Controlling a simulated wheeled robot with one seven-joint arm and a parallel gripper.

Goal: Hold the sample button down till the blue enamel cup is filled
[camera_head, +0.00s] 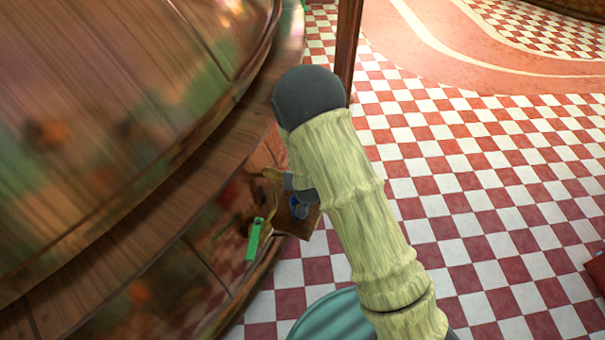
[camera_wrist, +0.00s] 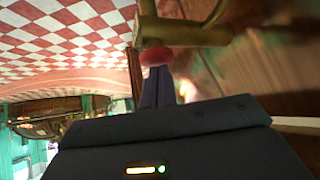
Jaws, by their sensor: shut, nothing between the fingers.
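The sample button (camera_wrist: 156,57) is a small red knob below a brass pipe fitting (camera_wrist: 183,31) in the wrist view. My gripper (camera_wrist: 158,72) is shut and empty, with its dark fingertips right at the button. They look to be touching it, but I cannot tell how far it is pressed. In the head view the gripper (camera_head: 289,181) is beside the brass spout (camera_head: 268,174) on the copper kettle's side. The blue enamel cup (camera_head: 299,208) stands on a small wooden shelf (camera_head: 300,225) below, partly hidden by my arm. Its fill level cannot be seen.
The big copper kettle (camera_head: 120,90) with its wooden ledge (camera_head: 150,215) fills the left. A bright green bar (camera_head: 254,240) is on its lower side. A teal round object (camera_head: 335,318) stands on the floor in front. The red and white checkered floor (camera_head: 480,200) is open to the right.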

